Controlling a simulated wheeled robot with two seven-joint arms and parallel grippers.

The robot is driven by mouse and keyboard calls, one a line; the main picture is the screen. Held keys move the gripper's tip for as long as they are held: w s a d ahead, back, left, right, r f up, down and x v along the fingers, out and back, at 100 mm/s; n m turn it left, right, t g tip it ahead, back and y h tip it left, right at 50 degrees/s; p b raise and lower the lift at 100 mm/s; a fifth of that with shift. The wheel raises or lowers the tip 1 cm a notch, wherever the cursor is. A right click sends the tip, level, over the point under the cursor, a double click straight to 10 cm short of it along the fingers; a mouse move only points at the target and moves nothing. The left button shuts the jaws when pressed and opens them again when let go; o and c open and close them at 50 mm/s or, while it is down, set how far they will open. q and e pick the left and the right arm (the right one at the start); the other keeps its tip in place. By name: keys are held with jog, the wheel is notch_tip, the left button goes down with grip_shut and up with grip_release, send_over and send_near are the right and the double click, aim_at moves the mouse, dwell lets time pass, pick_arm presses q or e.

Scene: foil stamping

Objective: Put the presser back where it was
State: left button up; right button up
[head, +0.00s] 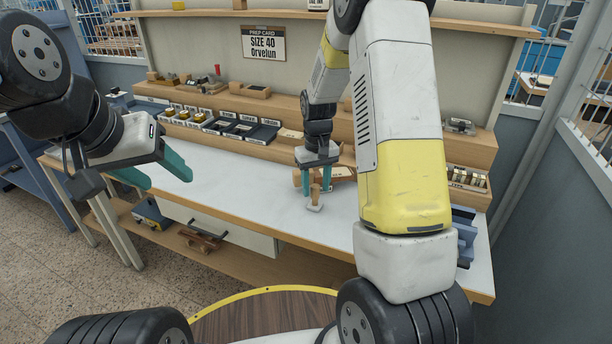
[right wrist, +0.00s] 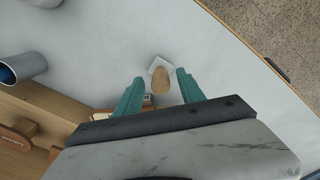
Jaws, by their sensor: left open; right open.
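The presser (head: 314,207), with a light wooden knob handle and a pale flat base, stands upright on the white worktop. It also shows in the right wrist view (right wrist: 161,79), seen from above. My right gripper (head: 316,184) points down over it with open fingers. In the right wrist view the handle appears between the two teal fingertips (right wrist: 160,75), with gaps on both sides. My left gripper (head: 169,181) is open and empty, in the air at the left, in front of the table's left part.
A wooden piece (head: 341,173) lies just behind my right gripper. Dark trays (head: 243,131) line the stepped shelf at the back. A blue-grey holder (head: 464,233) stands at the right. The worktop (head: 235,190) is clear left of the presser.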

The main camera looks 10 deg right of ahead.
notch_tip(320, 180, up, 11)
jog(key=s+r+t+y, duration=0.1)
jog(key=s+r+t, duration=0.2)
jog(key=s+r, duration=0.8)
jog(key=s+a+r+m+t+y, duration=0.1)
jog(key=s+a+r+t, duration=0.1)
jog(key=s, duration=1.1)
jog(key=shift+a+r+m+t, duration=0.2)
jog(key=shift+m+t, duration=0.1)
jog(key=shift+t, duration=0.3)
